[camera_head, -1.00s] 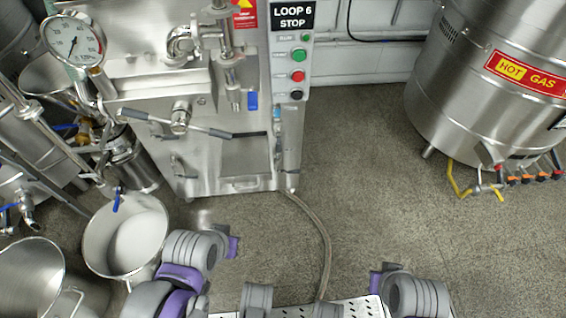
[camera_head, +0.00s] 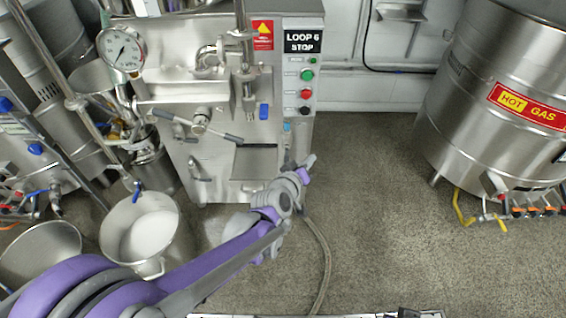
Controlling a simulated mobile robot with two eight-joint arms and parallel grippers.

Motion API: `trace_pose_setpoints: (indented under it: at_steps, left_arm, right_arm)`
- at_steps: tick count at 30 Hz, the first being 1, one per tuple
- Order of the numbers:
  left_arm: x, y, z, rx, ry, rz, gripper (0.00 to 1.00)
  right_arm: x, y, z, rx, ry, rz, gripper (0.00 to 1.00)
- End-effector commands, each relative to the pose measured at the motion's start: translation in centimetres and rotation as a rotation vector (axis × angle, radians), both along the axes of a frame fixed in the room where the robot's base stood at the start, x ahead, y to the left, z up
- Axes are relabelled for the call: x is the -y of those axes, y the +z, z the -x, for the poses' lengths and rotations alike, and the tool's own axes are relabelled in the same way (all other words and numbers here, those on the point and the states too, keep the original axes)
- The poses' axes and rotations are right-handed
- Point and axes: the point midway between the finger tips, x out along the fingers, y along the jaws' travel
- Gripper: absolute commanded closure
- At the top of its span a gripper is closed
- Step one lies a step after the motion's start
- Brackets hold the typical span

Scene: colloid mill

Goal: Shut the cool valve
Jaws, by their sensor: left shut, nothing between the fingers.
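My left arm reaches across from the lower left, and my left gripper (camera_head: 308,163) is shut and empty at the mill's lower right edge, just below the light-blue fitting. My right gripper is not in view.
A white-filled steel pot (camera_head: 113,246) and another pot (camera_head: 20,262) stand at lower left. A hose (camera_head: 327,265) runs along the floor. A "HOT GAS" tank (camera_head: 465,120) stands at right. The floor between mill and tank is clear.

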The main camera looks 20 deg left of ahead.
Motion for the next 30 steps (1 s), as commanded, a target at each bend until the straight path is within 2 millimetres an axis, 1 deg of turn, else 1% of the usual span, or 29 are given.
trace_pose_setpoints:
  at_steps: [1,3,6,9,11,15,17,21,27,30]
  left_arm:
    - [0.2,0.0,-1.6,0.037,0.03,0.04,1.0]
    - [0.3,-0.1,-3.5,0.086,0.078,0.098,1.0]
    - [0.1,-0.6,-5.8,0.153,0.152,0.179,1.0]
    - [-0.2,-1.6,-7.7,0.216,0.23,0.259,1.0]
    - [-0.5,-2.4,-8.6,0.251,0.28,0.306,1.0]
    - [-1.4,-5.0,-9.8,0.325,0.4,0.411,1.0]
    - [-1.9,-6.3,-10.1,0.354,0.455,0.455,1.0]
    - [-3.1,-10.1,-9.8,0.415,0.589,0.551,1.0]
    - [-4.7,-15.7,-8.0,0.478,0.764,0.654,1.0]
    - [-5.3,-17.9,-7.0,0.496,0.827,0.685,1.0]
  right_arm:
    - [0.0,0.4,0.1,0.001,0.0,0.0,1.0]
    - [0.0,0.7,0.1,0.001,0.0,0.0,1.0]
    - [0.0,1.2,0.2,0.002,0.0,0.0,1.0]
    - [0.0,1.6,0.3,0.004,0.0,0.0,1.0]
    - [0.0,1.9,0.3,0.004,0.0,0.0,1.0]
    - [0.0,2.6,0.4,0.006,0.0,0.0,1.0]
    - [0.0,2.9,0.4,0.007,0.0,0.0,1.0]
    - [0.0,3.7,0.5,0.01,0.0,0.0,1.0]
    - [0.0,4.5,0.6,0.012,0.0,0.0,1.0]
    - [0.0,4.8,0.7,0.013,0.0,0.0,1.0]
